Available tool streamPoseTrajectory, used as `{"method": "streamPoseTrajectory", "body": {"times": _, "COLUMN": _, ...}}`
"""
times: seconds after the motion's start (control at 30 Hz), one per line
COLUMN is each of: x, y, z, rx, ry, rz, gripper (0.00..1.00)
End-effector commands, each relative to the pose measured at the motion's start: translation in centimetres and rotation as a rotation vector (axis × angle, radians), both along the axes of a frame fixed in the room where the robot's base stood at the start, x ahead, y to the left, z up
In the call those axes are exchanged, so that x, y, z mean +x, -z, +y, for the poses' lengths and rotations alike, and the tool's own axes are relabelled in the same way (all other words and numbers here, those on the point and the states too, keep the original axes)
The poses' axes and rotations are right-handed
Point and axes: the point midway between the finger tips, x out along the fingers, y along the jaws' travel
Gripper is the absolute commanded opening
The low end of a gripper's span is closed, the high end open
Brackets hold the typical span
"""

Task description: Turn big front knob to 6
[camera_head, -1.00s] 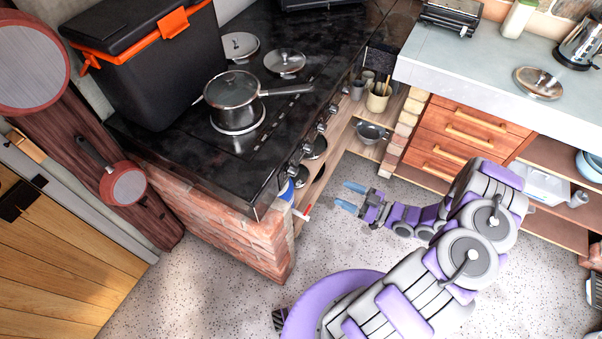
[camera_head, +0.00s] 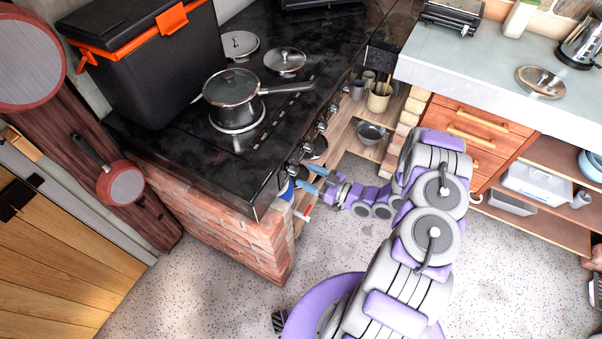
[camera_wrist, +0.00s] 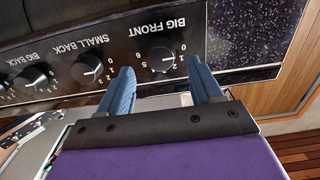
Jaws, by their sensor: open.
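In the head view the knob (camera_head: 292,169) is nearest the stove's front corner. My gripper (camera_wrist: 163,78) is open and empty, with blue fingers apart on either side of the knob in the picture. In the head view my gripper (camera_head: 309,180) is close to the panel. I cannot tell whether the fingers touch the knob.
The small back knob (camera_wrist: 92,68) and big back knob (camera_wrist: 31,79) sit left along the panel. A lidded pot (camera_head: 232,91) stands on the stove, its handle (camera_head: 287,90) pointing right. Brickwork (camera_head: 225,220) supports the stove. The speckled floor (camera_head: 190,290) is open in front.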

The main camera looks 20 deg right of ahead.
Motion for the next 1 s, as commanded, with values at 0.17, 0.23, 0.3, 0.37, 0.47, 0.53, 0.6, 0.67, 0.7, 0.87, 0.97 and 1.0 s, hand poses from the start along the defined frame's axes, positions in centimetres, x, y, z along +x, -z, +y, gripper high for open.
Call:
{"method": "streamPoseTrajectory", "body": {"times": 0.17, "x": 1.4, "y": 0.1, "z": 1.5, "rx": 0.0, "ry": -0.002, "rz": 0.0, "gripper": 0.65}}
{"method": "streamPoseTrajectory", "body": {"times": 0.23, "x": 1.8, "y": 0.0, "z": 1.8, "rx": -0.001, "ry": -0.002, "rz": -0.001, "gripper": 0.65}}
{"method": "streamPoseTrajectory", "body": {"times": 0.3, "x": 2.0, "y": 0.0, "z": 2.1, "rx": 0.0, "ry": -0.001, "rz": 0.0, "gripper": 0.65}}
{"method": "streamPoseTrajectory", "body": {"times": 0.37, "x": 2.1, "y": 0.0, "z": 2.2, "rx": 0.0, "ry": -0.001, "rz": 0.0, "gripper": 0.65}}
{"method": "streamPoseTrajectory", "body": {"times": 0.47, "x": 2.2, "y": 0.0, "z": 2.3, "rx": 0.0, "ry": 0.0, "rz": 0.0, "gripper": 0.65}}
{"method": "streamPoseTrajectory", "body": {"times": 0.53, "x": 2.3, "y": 0.0, "z": 2.3, "rx": 0.0, "ry": 0.0, "rz": 0.0, "gripper": 0.65}}
{"method": "streamPoseTrajectory", "body": {"times": 0.6, "x": 2.3, "y": 0.0, "z": 2.3, "rx": 0.0, "ry": 0.0, "rz": 0.0, "gripper": 0.65}}
{"method": "streamPoseTrajectory", "body": {"times": 0.67, "x": 2.3, "y": 0.0, "z": 2.3, "rx": 0.0, "ry": 0.0, "rz": 0.0, "gripper": 0.65}}
{"method": "streamPoseTrajectory", "body": {"times": 0.7, "x": 2.3, "y": 0.0, "z": 2.3, "rx": 0.0, "ry": 0.0, "rz": 0.0, "gripper": 0.63}}
{"method": "streamPoseTrajectory", "body": {"times": 0.87, "x": 2.3, "y": 0.0, "z": 2.3, "rx": 0.0, "ry": 0.0, "rz": 0.0, "gripper": 0.48}}
{"method": "streamPoseTrajectory", "body": {"times": 0.97, "x": 2.3, "y": 0.0, "z": 2.3, "rx": 0.0, "ry": 0.0, "rz": 0.0, "gripper": 0.38}}
{"method": "streamPoseTrajectory", "body": {"times": 1.0, "x": 2.3, "y": 0.0, "z": 2.3, "rx": 0.0, "ry": 0.0, "rz": 0.0, "gripper": 0.34}}
